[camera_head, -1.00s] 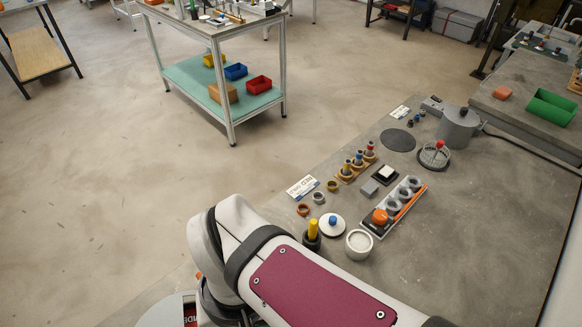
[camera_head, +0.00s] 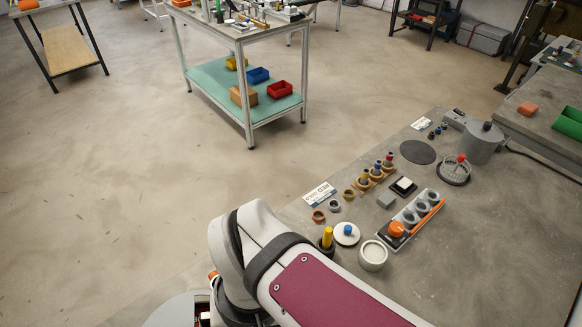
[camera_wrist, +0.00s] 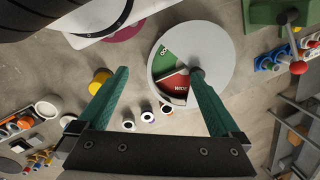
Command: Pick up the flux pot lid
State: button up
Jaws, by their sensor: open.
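The flux pot lid (camera_head: 346,234) is a white disc with a blue knob, lying flat on the grey bench in the head view. The open white flux pot (camera_head: 373,256) stands beside it, to the lower right. A yellow-handled tool in a black holder (camera_head: 327,239) stands just left of the lid. In the wrist view my gripper (camera_wrist: 158,73) is open, its two green fingers wide apart with nothing held between them. I cannot make out the lid for sure in the wrist view. My gripper is out of sight in the head view.
A round dial with green and red sectors (camera_wrist: 190,65) lies beyond the fingers in the wrist view. A rack with grey rings and an orange part (camera_head: 415,218) stands right of the pot. Small rings (camera_head: 334,205) lie behind the lid. The bench's right front is bare.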

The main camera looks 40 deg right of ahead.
jog(key=w+d+r+m, duration=0.1)
jog(key=w+d+m, duration=0.4)
jog(key=w+d, duration=0.45)
jog(key=m+h, duration=0.2)
jog(key=m, duration=0.5)
send_over(348, 228)
notch_tip(348, 228, down, 6)
notch_tip(348, 228, down, 16)
jog(key=shift+r, duration=0.1)
jog(key=c, duration=1.1)
